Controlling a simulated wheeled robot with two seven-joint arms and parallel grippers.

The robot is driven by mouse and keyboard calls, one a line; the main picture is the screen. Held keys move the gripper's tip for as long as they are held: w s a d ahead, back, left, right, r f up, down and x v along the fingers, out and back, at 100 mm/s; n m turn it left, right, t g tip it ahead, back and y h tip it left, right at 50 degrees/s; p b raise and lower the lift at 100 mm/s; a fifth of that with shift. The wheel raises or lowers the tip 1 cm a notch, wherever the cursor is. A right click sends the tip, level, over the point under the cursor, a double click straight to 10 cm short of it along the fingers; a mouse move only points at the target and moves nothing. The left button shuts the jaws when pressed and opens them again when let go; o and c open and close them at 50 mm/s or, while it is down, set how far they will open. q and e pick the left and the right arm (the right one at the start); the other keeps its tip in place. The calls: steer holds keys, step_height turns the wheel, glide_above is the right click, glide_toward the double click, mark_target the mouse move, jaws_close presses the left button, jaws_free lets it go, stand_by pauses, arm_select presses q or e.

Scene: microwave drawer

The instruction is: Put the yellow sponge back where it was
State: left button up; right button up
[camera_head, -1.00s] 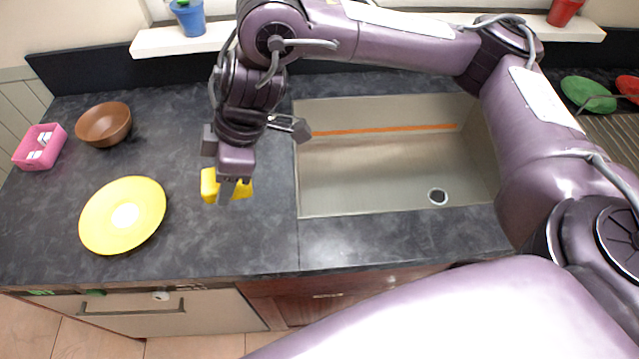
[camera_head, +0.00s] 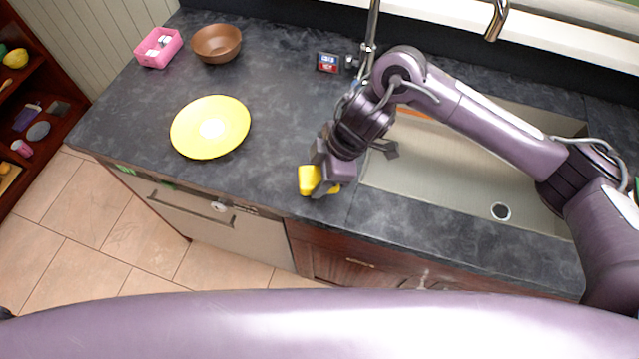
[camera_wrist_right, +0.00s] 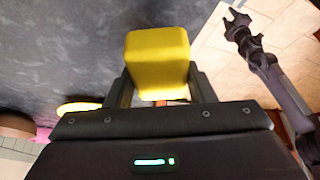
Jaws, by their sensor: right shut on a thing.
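The yellow sponge (camera_head: 309,180) is a small block between the fingers of my right gripper (camera_head: 323,184), near the counter's front edge and left of the sink. In the right wrist view the sponge (camera_wrist_right: 158,60) sits between both fingers of the right gripper (camera_wrist_right: 158,85), which is shut on it. I cannot tell whether the sponge touches the counter. My left gripper (camera_wrist_right: 238,22) shows small in the right wrist view, apart from the sponge over the tiled floor; whether it is open or shut is unclear. It does not show in the head view.
A yellow plate (camera_head: 232,140), a brown bowl (camera_head: 216,44) and a pink basket (camera_head: 158,48) stand on the dark counter (camera_head: 275,110). The sink (camera_head: 440,190) is right of the gripper, a faucet (camera_head: 372,30) behind. Bare counter lies between plate and gripper.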

step_height(320, 180, down, 5)
steer(key=shift+r+p, duration=0.1)
steer(key=shift+p, duration=0.2)
steer(key=shift+f, duration=0.2)
steer(key=shift+f, duration=0.2)
steer(key=o, duration=0.9)
steer(key=shift+r, duration=0.1)
